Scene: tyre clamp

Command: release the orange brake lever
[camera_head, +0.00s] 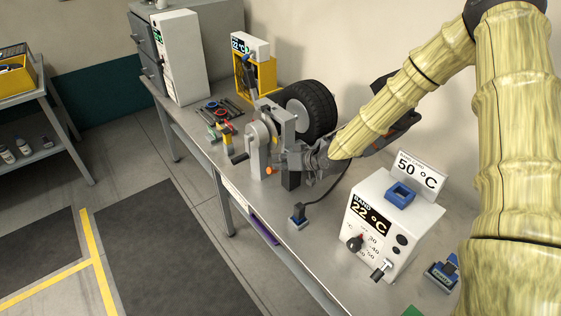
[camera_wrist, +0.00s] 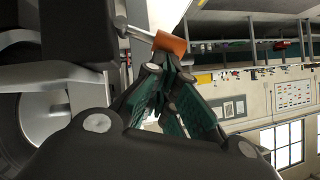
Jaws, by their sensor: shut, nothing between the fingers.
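The orange brake lever's end (camera_head: 270,170) shows at the front of the grey tyre clamp (camera_head: 254,150) in the head view. In the wrist view the orange end (camera_wrist: 170,42) sits on a pale metal rod (camera_wrist: 142,32) at the top middle. My gripper (camera_wrist: 160,68) is shut and empty, its teal-padded fingers pointing up at the orange end. The tips overlap its lower edge in the picture; I cannot tell whether they touch it. In the head view my gripper (camera_head: 287,160) is beside the clamp, its fingertips partly hidden. The black tyre (camera_head: 316,108) stands behind the clamp.
A white control box (camera_head: 420,225) with a blue block stands on the bench to the right. A cable with a blue-based plug (camera_head: 298,217) lies near the front. Tools (camera_head: 222,110) and a yellow stand (camera_head: 267,72) are farther left. The bench front edge is close to the clamp.

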